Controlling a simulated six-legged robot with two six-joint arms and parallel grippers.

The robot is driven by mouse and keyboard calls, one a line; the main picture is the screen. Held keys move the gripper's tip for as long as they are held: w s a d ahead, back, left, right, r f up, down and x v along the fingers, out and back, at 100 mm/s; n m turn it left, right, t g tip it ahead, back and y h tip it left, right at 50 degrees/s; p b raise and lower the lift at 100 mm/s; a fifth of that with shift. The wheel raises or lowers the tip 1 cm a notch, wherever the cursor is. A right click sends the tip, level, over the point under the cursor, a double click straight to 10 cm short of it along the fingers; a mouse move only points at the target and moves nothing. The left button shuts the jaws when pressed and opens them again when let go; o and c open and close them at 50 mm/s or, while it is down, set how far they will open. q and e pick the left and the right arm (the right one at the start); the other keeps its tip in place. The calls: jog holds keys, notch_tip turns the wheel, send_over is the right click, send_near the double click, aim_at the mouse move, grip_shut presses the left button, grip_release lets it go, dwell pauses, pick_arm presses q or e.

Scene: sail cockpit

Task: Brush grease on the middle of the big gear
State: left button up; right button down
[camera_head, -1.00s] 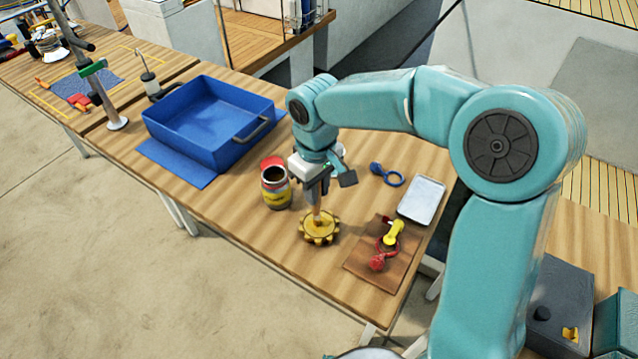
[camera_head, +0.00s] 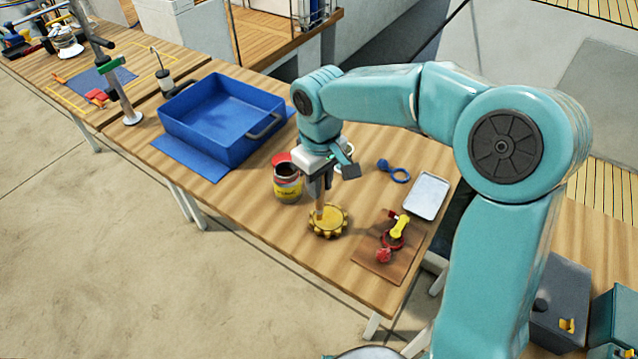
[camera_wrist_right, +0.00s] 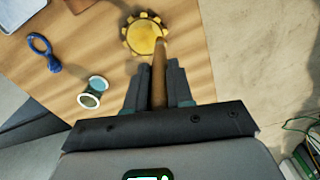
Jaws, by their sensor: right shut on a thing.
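The big gear (camera_head: 334,224) is yellow and toothed and lies flat on the wooden table. It also shows in the right wrist view (camera_wrist_right: 141,35). My right gripper (camera_head: 318,188) is shut on the wooden handle of the brush (camera_wrist_right: 159,82), just above the gear. An open can (camera_head: 288,186) with a yellow and red label and dark contents stands left of the gear. My left gripper is not in view.
A blue bin (camera_head: 205,125) stands on a blue mat (camera_head: 180,158) to the left. A brown board (camera_head: 372,265) with red and yellow pieces, a white tray (camera_head: 428,196) and a blue ring tool (camera_head: 400,175) lie to the right. The table's front edge is close to the gear.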

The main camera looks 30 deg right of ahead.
notch_tip(320, 180, up, 4)
jog(key=p, duration=0.3)
jog(key=shift+r, duration=0.15)
jog(key=shift+a+r+p, duration=0.1)
jog(key=shift+r+p, duration=0.4)
jog(key=shift+p, duration=0.05)
jog(key=shift+f, duration=0.1)
